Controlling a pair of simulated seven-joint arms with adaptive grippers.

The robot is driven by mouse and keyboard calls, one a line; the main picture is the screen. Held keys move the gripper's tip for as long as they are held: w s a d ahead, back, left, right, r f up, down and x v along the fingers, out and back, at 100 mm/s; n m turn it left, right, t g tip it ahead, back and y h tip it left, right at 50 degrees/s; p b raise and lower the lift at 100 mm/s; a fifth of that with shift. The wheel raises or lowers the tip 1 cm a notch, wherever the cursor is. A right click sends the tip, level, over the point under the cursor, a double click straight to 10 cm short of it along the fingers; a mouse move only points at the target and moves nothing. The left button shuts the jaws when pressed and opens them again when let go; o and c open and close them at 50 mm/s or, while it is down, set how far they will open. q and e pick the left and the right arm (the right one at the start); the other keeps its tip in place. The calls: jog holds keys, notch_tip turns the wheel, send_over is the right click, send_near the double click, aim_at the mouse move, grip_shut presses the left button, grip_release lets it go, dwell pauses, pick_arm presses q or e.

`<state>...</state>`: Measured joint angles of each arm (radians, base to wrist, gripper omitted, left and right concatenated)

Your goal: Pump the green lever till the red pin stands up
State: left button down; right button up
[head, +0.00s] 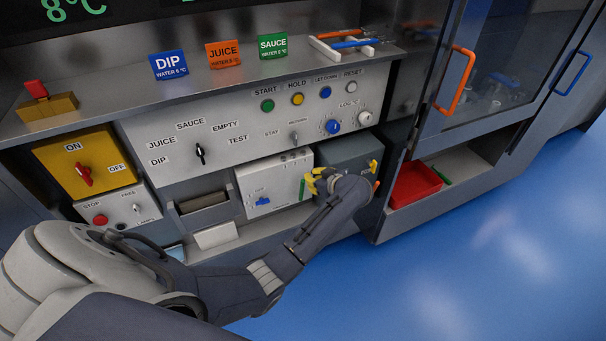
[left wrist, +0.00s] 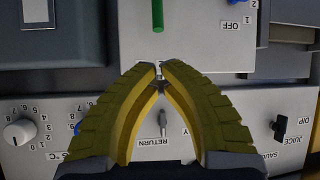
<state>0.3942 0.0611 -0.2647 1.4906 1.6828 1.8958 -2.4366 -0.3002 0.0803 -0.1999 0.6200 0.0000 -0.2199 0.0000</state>
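The green lever (head: 302,188) is a slim upright bar at the right side of a white box (head: 268,183) low in the machine. It also shows in the left wrist view (left wrist: 157,14), just beyond my fingertips and apart from them. My left gripper (head: 316,180) is in front of the machine, close to the right of the lever. My right gripper is out of view.
The control panel (head: 225,126) with knobs and switches overhangs the low bay. A grey box (head: 346,150) stands behind my left gripper. A red tray (head: 414,184) lies to the right. The blue floor (head: 480,250) in front is clear.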

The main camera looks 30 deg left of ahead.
aim_at(295, 171)
pick_arm(q)
jog(key=x, duration=0.9)
jog(key=shift+w+a+f, duration=0.15)
jog(key=shift+a+f, duration=0.05)
jog(key=shift+a, duration=0.15)
